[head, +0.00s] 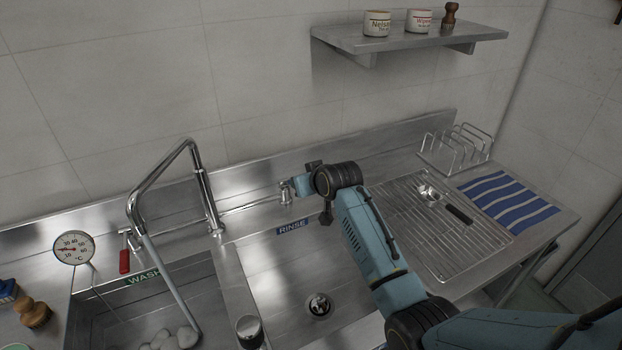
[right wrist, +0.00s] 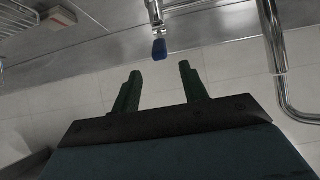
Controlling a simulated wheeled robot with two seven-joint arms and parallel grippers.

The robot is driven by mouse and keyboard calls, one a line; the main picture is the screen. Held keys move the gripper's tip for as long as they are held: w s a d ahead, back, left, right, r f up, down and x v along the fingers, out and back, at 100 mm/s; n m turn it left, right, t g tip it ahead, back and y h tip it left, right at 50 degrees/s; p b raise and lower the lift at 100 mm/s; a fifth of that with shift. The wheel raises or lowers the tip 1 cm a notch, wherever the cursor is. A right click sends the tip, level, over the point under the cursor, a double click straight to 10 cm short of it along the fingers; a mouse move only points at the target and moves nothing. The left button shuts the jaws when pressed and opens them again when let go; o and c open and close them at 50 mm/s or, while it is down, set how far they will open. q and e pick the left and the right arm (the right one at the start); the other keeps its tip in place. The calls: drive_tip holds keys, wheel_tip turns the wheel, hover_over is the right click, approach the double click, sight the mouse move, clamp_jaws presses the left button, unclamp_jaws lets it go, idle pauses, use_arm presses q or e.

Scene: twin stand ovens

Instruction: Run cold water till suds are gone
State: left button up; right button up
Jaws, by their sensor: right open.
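My right gripper (right wrist: 160,72) is open and empty. In the right wrist view a blue-tipped tap lever (right wrist: 160,48) lies just beyond the fingertips, roughly centred between them and apart from them. In the head view my right arm reaches over the rinse basin (head: 275,262) to the tap fitting (head: 286,193) at the back; the blue tip is hidden there. A red tap lever (head: 124,261) hangs by the wash basin. The chrome spout (head: 163,172) points left, with a long grey column below it. Pale rounded lumps (head: 177,341), perhaps suds, lie in the wash basin. My left gripper is out of view.
A dial thermometer (head: 73,248) and a wooden brush (head: 33,312) are at left. A ribbed drainboard (head: 405,225) holds a black-handled utensil (head: 458,214). A wire rack (head: 462,147) and striped cloth (head: 508,200) are at right. A shelf (head: 400,39) with jars hangs above.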

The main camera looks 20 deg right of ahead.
drive_tip(key=shift+v, duration=1.65)
idle(1.7)
